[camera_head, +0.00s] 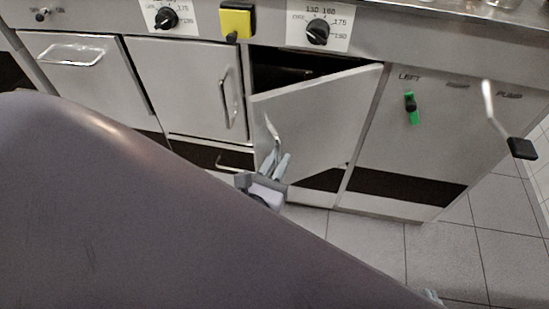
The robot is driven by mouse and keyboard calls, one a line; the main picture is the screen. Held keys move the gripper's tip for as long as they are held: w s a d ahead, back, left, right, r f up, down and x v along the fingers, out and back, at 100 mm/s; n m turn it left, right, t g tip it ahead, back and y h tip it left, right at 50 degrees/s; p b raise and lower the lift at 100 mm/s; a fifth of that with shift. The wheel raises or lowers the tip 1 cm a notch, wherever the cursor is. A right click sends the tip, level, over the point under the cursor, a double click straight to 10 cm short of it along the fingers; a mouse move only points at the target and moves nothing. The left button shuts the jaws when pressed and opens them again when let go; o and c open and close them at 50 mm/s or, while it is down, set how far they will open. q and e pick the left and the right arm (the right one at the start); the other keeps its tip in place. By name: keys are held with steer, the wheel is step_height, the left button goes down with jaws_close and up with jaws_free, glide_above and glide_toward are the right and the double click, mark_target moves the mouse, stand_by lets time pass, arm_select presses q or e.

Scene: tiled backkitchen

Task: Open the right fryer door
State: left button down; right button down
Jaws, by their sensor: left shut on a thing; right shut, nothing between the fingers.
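The right fryer door (325,120) is a flat metal panel standing partly open. Its left side is swung out toward me, and a dark gap (285,72) shows above and behind it. Its curved metal handle (270,128) is near its left edge. My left gripper (274,165) is at the lower part of this handle, shut on it. Only a small grey tip of my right gripper (431,296) shows at the bottom edge, low over the floor and away from the door; it is shut and empty.
A closed door (190,90) with a vertical handle is left of the open one. Dials (318,32) and a yellow switch (236,22) are above. A panel with a green-marked valve (411,108) and a black-ended lever (522,148) is at right. Tiled floor (375,240) is clear.

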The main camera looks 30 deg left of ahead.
arm_select(q)
steer(key=shift+s+d, duration=0.2)
steer(key=shift+d, duration=0.3)
stand_by(0.3)
